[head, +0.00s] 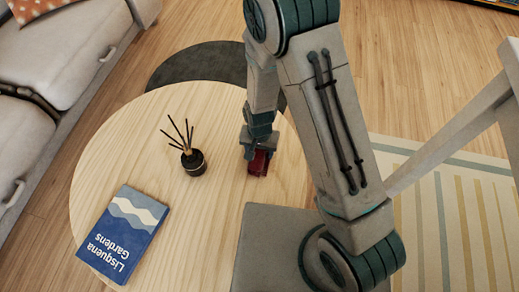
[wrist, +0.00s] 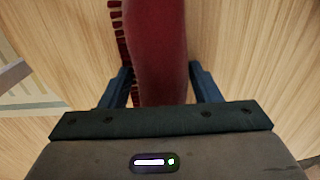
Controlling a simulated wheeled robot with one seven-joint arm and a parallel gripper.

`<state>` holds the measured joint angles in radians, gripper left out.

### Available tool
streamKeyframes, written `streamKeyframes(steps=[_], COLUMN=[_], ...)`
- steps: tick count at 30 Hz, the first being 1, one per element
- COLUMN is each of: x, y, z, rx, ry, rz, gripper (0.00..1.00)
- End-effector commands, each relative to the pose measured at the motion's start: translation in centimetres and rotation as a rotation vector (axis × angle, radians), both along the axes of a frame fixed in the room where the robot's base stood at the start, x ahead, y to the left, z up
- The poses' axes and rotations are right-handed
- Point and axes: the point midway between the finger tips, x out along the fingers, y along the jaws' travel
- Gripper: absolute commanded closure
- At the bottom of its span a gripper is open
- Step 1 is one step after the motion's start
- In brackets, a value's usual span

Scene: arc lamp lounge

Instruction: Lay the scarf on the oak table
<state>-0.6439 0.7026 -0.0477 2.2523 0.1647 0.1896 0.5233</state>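The scarf is a dark red folded roll with a short fringe along one side. In the wrist view the scarf (wrist: 160,45) runs down the middle between the two fingers of my gripper (wrist: 161,80). The scarf is at or just above the tabletop; the exact gap cannot be told. My arm hides part of the table.
A black reed diffuser (head: 193,163) stands near the table's middle. A blue book (head: 126,232) lies at the front left. A grey sofa (head: 60,60) is on the left, a dark round surface (head: 200,65) behind, a striped rug (head: 450,220) on the right. Tabletop between diffuser and scarf is bare.

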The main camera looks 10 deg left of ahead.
Motion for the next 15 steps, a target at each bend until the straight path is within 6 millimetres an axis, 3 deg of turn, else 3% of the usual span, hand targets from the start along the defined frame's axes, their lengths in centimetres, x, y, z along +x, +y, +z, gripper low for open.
streamKeyframes(steps=[11, 15], x=[0.0, 0.0], y=[0.0, 0.0], z=[0.2, 1.6], rx=[0.000, 0.001], ry=[0.000, -0.001], rz=[0.000, 0.000], gripper=[0.26, 0.26])
